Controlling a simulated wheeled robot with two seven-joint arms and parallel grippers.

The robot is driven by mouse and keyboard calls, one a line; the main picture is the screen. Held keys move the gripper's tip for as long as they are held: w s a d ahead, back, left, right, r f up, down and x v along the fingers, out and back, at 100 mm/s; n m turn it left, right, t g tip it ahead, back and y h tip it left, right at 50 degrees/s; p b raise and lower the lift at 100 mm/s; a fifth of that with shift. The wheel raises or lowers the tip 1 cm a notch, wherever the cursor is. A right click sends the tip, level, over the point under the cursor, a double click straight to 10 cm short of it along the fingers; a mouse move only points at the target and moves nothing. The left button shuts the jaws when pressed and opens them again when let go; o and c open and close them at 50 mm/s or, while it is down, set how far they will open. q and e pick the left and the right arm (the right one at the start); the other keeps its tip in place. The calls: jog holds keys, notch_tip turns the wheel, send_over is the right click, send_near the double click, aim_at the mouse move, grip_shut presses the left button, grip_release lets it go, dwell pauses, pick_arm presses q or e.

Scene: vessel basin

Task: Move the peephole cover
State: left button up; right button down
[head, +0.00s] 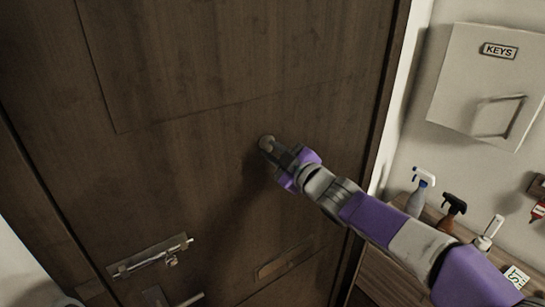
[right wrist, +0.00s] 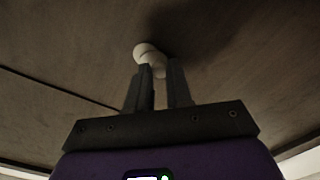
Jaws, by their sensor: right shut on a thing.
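The peephole cover (head: 266,143) is a small, round, pale metal piece on the dark wooden door (head: 190,130). In the right wrist view the cover (right wrist: 145,51) shows as a light knob at the fingertips, against the door surface. My right gripper (head: 274,152) reaches in from the lower right and is shut on the cover. In the right wrist view its two dark fingers (right wrist: 161,70) stand on either side of the cover's lower part, which they partly hide. My left gripper is not in view.
A slide latch (head: 150,257) and a mail slot plate (head: 285,260) are lower on the door. To the right are a white KEYS cabinet (head: 480,85) on the wall and a wooden shelf top (head: 462,232) with spray bottles (head: 420,192). The door around the cover is clear.

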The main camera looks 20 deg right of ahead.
jog(key=shift+w+d+f+n+b, duration=0.1)
jog(key=shift+d+n+b, duration=0.2)
jog(key=shift+n, duration=0.85)
jog(key=shift+w+d+f+n+b, duration=0.15)
jog(key=shift+d+n+b, duration=0.15)
jog(key=shift+n, duration=0.9)
jog(key=shift+w+d+f+n+b, duration=0.1)
jog(key=shift+d+n+b, duration=0.15)
jog(key=shift+n, duration=0.9)
jog(key=shift+d, duration=0.1)
jog(key=c, duration=1)
grip_release()
jog(key=shift+s, duration=0.1)
jog(key=p+v, duration=0.1)
jog(key=v, duration=0.6)
jog(key=shift+s+d, duration=0.1)
jog(key=shift+s, duration=0.05)
